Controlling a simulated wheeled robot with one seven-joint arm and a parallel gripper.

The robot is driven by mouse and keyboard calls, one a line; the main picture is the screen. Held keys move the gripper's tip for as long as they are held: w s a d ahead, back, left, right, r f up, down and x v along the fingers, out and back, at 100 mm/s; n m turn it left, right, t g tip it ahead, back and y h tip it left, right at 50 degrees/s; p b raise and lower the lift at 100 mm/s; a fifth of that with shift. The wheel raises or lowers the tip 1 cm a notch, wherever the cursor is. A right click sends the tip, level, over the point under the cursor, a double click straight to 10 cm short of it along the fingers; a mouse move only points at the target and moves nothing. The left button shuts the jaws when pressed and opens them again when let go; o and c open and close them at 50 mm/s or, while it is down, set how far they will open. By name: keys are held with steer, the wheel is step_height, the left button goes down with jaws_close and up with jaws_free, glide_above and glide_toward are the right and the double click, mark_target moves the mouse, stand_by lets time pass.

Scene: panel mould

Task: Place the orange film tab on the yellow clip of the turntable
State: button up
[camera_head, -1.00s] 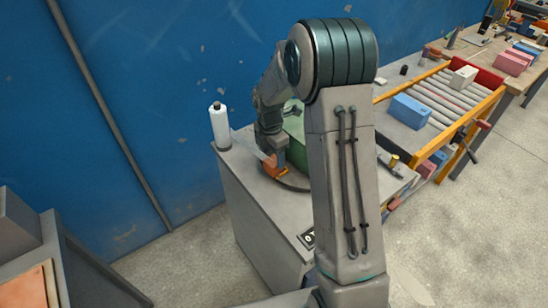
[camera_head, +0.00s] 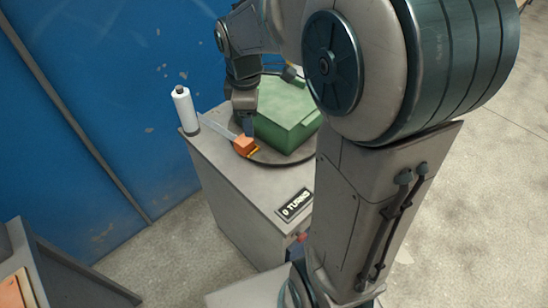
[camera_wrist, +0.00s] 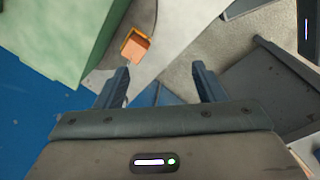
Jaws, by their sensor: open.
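The orange film tab (camera_head: 244,146) sits at the yellow clip (camera_head: 254,153), on the near left edge of the dark turntable (camera_head: 279,162). A translucent film strip (camera_head: 217,126) runs from the tab back to a white roll (camera_head: 183,109). A green block (camera_head: 285,113) stands on the turntable. In the wrist view, the tab (camera_wrist: 135,49) lies against the clip (camera_wrist: 124,37), beside the green block (camera_wrist: 60,35). My gripper (camera_wrist: 158,72) is open, with nothing between its fingers. In the head view, my gripper (camera_head: 246,112) is just above and behind the tab.
The turntable stands on a grey cabinet (camera_head: 235,178) with a "0 TURNS" plate (camera_head: 296,204) on its front top. A blue wall (camera_head: 80,110) is close behind. Another grey unit (camera_head: 75,265) stands at lower left, with open floor between.

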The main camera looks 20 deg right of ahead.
steer(key=s+m+t, duration=0.1)
steer(key=s+m, duration=1.2)
steer(key=s, duration=0.3)
steer(key=shift+r+t+y, duration=0.15)
steer(key=shift+t+y, duration=0.15)
steer(key=shift+t, duration=0.1)
